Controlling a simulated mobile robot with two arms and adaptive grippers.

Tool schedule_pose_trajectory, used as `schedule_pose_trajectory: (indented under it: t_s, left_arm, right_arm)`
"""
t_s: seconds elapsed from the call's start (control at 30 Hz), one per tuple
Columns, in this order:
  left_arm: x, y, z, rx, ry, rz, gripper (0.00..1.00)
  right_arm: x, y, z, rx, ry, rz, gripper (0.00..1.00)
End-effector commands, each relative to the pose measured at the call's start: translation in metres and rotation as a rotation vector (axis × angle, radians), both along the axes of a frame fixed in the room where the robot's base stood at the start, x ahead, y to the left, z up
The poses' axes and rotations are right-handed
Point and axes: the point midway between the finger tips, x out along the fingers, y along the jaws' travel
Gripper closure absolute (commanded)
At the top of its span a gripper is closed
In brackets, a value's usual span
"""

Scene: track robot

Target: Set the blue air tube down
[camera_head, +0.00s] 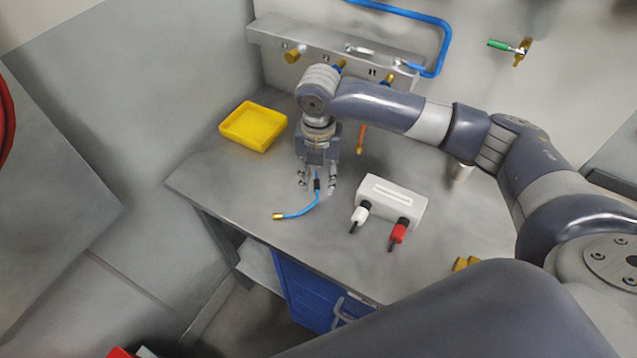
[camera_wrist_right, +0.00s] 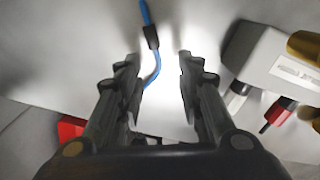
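The blue air tube (camera_head: 299,213) is a short, curved blue hose with a brass end and a black sleeve, over the grey workbench (camera_head: 240,183). It looks to be lying on the bench, though the head view does not make contact certain. In the right wrist view the blue tube (camera_wrist_right: 155,68) runs down past its black sleeve and behind the left finger. My right gripper (camera_head: 317,188) points down over the tube, its fingers on either side of the black sleeve. In the wrist view the right gripper (camera_wrist_right: 159,62) is open, with a clear gap between the fingers. My left gripper is not in view.
A white box (camera_head: 392,198) with a white and a red connector stands just right of the gripper. A yellow tray (camera_head: 253,126) sits at the back left. A rail (camera_head: 320,48) with fittings runs along the wall. The bench's front left is clear.

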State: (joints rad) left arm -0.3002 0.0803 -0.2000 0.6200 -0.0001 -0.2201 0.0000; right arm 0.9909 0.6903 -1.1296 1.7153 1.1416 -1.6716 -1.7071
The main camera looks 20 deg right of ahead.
Motion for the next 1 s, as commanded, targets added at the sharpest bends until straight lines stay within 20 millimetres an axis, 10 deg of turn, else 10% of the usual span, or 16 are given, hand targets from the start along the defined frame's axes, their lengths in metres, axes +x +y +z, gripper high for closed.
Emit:
schedule_pose_trajectory:
  t_s: [0.43, 1.0]
  left_arm:
    - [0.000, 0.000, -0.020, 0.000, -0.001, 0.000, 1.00]
    - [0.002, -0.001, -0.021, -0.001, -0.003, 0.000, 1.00]
  right_arm:
    - [0.001, 0.001, 0.085, 0.001, -0.003, 0.000, 0.66]
    - [-0.001, 0.001, 0.096, 0.002, 0.001, -0.002, 0.66]
